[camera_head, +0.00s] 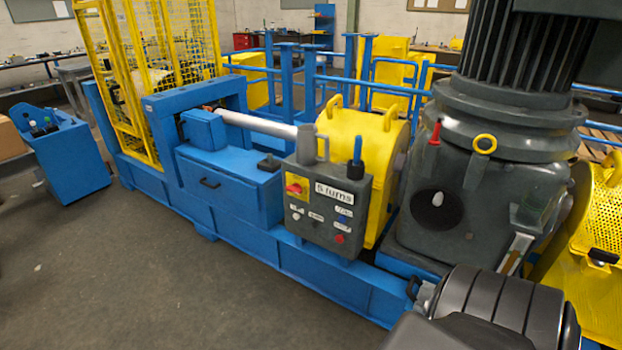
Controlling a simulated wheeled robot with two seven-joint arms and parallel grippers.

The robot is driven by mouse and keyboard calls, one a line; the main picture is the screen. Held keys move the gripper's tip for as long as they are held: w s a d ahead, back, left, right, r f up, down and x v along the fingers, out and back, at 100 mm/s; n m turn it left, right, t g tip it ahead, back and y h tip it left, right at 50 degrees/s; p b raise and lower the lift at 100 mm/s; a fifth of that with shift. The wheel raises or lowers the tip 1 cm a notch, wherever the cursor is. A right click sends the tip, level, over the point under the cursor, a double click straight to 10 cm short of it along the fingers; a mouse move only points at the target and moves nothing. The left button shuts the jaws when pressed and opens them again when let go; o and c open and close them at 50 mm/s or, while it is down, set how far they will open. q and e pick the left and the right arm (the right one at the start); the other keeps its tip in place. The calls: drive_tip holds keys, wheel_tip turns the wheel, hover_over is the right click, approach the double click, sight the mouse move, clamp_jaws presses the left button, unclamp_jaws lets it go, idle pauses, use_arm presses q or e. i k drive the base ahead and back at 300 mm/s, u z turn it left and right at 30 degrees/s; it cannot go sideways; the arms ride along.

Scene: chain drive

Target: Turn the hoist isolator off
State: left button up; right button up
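A grey control box (327,213) is mounted on the front of the blue machine frame. At its upper left is a red rotary switch (294,189) on a yellow plate, which looks like an isolator. The switch is too small to read its position, and I cannot read a hoist name on it. The box also carries a white label (334,193), a red button (340,239) and several small knobs. Neither of my grippers shows. A dark, ribbed part at the lower right may be my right arm; its gripper cannot be made out.
A large grey gear housing (475,200) with a motor stands right of the box. A yellow guard (357,140) is behind it. A blue drawer cabinet (226,185) is to its left. A small blue console (70,160) stands far left. The floor (130,275) in front is clear.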

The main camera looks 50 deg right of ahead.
sight(297, 189)
drive_tip(key=z, duration=0.8)
drive_tip(key=i, duration=1.1)
drive_tip(key=z, duration=1.55)
drive_tip(key=i, duration=0.45)
drive_tip(key=z, duration=0.35)
